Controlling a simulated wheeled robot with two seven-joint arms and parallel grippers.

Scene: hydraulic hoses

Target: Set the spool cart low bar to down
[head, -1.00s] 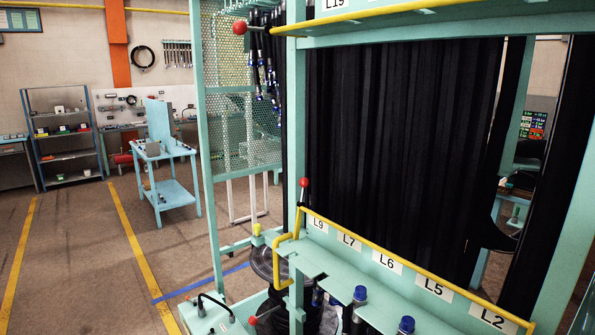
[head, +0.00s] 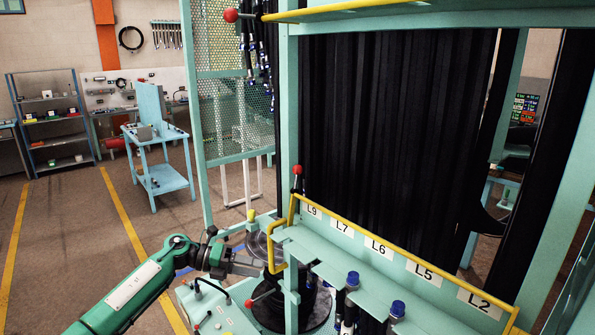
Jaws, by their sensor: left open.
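The spool cart (head: 292,85) is a tall light-green frame filled with hanging black hoses. Its yellow low bar (head: 400,239) runs along the top edge of the labelled lower rail, L9 to L2. At its left end the bar bends into a yellow loop handle (head: 270,246). A lever with a red knob (head: 297,169) stands upright by that end. My left gripper (head: 262,264) is open, with its fingertips close to the lower part of the loop handle; I cannot tell whether they touch. My right gripper is out of view.
An upper yellow bar (head: 350,9) with a red knob (head: 231,15) crosses the top. Blue-capped hose ends (head: 352,279) stand below the rail. Another red-knobbed lever (head: 249,303) sits low by the base. A blue trolley (head: 160,180) stands behind left, with open floor around.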

